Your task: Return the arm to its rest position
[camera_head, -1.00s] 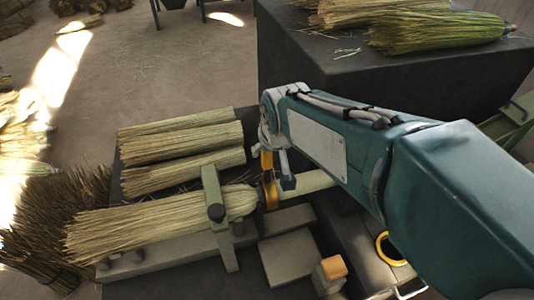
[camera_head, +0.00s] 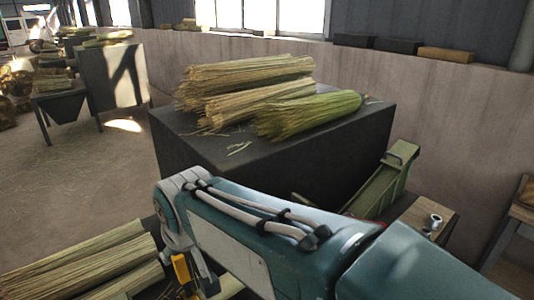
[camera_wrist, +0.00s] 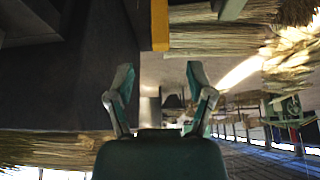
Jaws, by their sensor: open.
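My teal arm (camera_head: 265,215) reaches in from the lower right of the head view, bent at a grey joint near the left. My gripper (camera_wrist: 160,82) is in the wrist view, with its two fingers spread apart and nothing between them. In the head view the gripper itself is not clear, being low behind the arm or cut off by the frame. A yellow part (camera_head: 181,270) shows beside the arm at the bottom edge; a yellow bar also shows in the wrist view (camera_wrist: 159,25). Straw bundles (camera_head: 88,262) lie at the lower left.
A dark block table (camera_head: 190,155) with straw bundles (camera_head: 250,85) and a greenish bundle (camera_head: 308,114) stands behind the arm. A green metal frame (camera_head: 385,182) and a white spool (camera_head: 433,221) are at right. Open floor (camera_head: 90,180) lies at left.

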